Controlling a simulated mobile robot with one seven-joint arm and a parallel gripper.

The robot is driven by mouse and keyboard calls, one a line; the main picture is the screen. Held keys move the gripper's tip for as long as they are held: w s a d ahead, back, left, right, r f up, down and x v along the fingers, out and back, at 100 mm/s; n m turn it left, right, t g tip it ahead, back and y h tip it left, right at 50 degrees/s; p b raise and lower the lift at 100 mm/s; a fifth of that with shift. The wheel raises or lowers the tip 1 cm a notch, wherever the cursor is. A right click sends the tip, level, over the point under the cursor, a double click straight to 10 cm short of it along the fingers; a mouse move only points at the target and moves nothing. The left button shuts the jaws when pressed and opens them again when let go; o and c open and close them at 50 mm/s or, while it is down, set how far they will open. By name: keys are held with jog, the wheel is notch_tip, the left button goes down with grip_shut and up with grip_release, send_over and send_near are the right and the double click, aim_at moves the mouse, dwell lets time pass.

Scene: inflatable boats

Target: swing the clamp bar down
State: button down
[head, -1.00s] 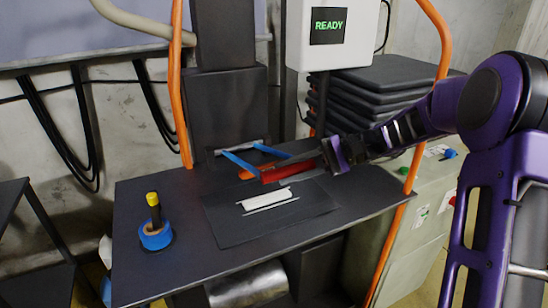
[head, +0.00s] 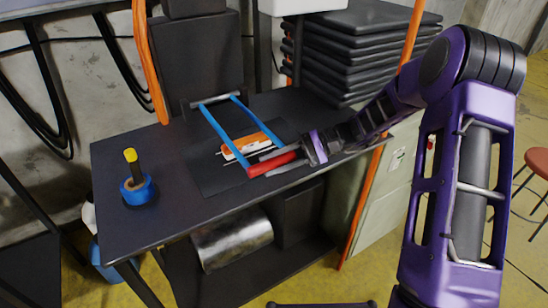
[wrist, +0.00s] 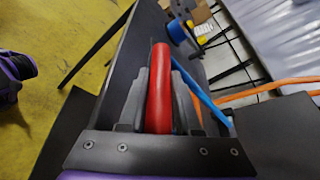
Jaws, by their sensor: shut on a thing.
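The clamp bar has two blue arms (head: 216,132) running forward from a hinge (head: 215,99) at the back of the bench. Its red handle (head: 272,164) crosses their front ends, low over the dark mat (head: 212,178). My gripper (head: 290,157) is shut on the red handle from the right. In the wrist view, the handle (wrist: 159,90) lies between the two grey fingers, with one blue arm beyond. An orange strip (head: 252,144) lies between the arms over a white piece (head: 229,155), partly covering it. I cannot tell whether the strip presses on it.
A stack of dark slabs (head: 360,50) stands behind my arm. An orange upright (head: 362,205) stands at the bench's right edge. A metal cylinder (head: 232,242) lies beneath.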

jog(key=shift+s+d+f, duration=0.1)
jog(key=shift+f, duration=0.5)
jog(key=c, duration=0.6)
grip_release()
jog(key=shift+r, duration=0.1)
jog(key=shift+w+d+r, duration=0.15)
jog(key=shift+w, duration=0.05)
jog(key=p+v, duration=0.1)
jog(key=v, duration=1.6)
jog(key=shift+p, duration=0.35)
